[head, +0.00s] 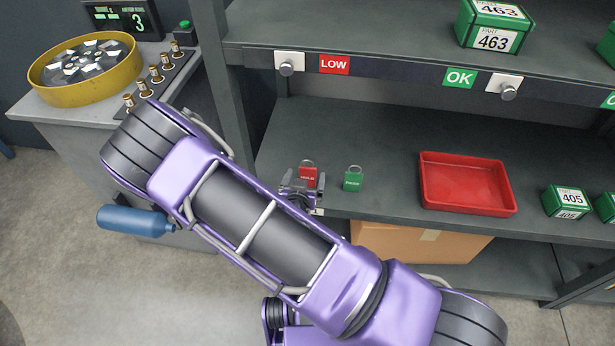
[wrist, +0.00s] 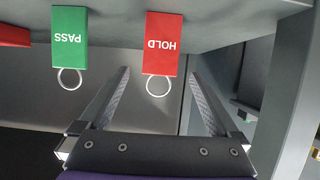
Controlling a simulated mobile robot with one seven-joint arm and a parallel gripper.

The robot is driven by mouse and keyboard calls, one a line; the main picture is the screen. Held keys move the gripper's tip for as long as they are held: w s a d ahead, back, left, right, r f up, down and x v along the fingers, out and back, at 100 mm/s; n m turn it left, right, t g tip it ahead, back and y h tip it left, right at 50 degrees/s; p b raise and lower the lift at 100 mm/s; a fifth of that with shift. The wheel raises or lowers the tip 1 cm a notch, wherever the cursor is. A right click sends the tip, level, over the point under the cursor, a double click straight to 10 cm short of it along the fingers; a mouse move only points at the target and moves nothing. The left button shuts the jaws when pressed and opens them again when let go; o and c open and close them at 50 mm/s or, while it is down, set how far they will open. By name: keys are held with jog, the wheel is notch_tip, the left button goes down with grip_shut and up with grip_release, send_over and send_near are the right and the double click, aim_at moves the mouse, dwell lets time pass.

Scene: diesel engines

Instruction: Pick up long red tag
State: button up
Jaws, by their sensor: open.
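The red tag (head: 308,178) reads HOLD and has a metal ring at its top end. It is on the middle shelf, partly hidden by my gripper in the head view. In the wrist view the red tag (wrist: 162,42) appears upside down, with its ring between the fingers' lines. My gripper (head: 299,187) is open and empty, in front of the tag. In the wrist view its fingers (wrist: 160,78) lie to either side of the ring, with the tag body beyond the tips. I cannot tell whether they touch it.
A green PASS tag (head: 352,181) with a ring is close to the right; it also shows in the wrist view (wrist: 70,38). A red tray (head: 466,184) and green 405 boxes (head: 566,202) are further right. A shelf post (head: 222,90) stands left. The upper shelf (head: 380,45) overhangs.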

aim_at(308, 170)
jog(key=x, duration=0.8)
jog(key=shift+s+f+b, duration=0.1)
jog(key=shift+f+b, duration=0.1)
jog(key=shift+b, duration=0.2)
jog(key=c, duration=1.4)
jog(key=shift+r, duration=0.1)
